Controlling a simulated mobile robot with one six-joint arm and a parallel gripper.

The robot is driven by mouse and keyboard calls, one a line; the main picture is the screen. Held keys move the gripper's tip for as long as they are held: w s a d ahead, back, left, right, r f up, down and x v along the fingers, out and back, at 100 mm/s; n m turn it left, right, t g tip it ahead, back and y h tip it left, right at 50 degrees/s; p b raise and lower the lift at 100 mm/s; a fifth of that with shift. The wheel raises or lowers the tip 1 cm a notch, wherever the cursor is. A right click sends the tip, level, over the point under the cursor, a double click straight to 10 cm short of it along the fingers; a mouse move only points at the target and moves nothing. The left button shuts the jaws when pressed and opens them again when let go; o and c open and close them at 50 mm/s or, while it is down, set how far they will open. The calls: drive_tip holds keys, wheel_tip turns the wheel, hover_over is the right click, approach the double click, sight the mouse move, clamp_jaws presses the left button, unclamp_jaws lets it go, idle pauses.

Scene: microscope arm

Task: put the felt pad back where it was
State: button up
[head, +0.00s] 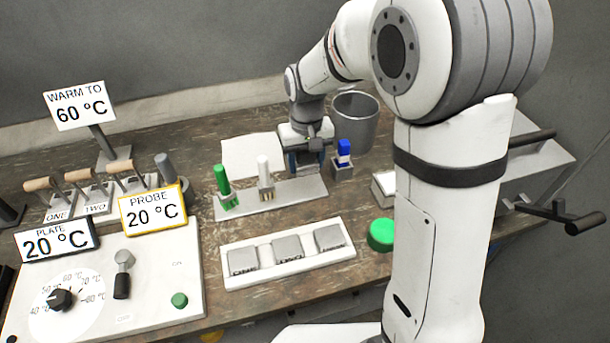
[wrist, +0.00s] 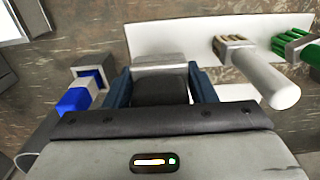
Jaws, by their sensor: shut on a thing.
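My gripper (head: 305,165) is low over the bench behind the slotted rack, between the white-handled tool and the blue one. In the wrist view its two blue fingers (wrist: 160,88) are shut on a dark grey block with a pale strip along its far edge, which I take to be the felt pad (wrist: 160,91). In the head view the gripper largely hides the pad. I cannot tell whether the pad touches the bench.
A blue tool (head: 344,152) stands in a small holder right of my gripper. A white sheet (head: 250,157) lies to the left; a grey bin (head: 356,118) stands behind.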

sight(306, 188)
drive_tip(key=shift+f, duration=3.15)
drive_tip(key=shift+f, duration=0.15)
drive_tip(key=o, duration=0.9)
drive_tip(key=shift+o, duration=0.2)
wheel_tip(306, 188, up, 12)
drive_tip(key=shift+r, duration=0.2)
drive_tip(key=s+d+r+m+t, duration=0.1)
drive_tip(key=s+d, duration=0.6)
drive_tip(key=s, duration=0.2)
drive_tip(key=s+d+r+m+t, duration=0.2)
drive_tip(key=s+d, duration=0.5)
drive_tip(key=s, duration=0.3)
drive_tip(key=shift+s+d+r, duration=0.15)
drive_tip(key=shift+s+r, duration=0.05)
drive_tip(key=shift+r, duration=0.05)
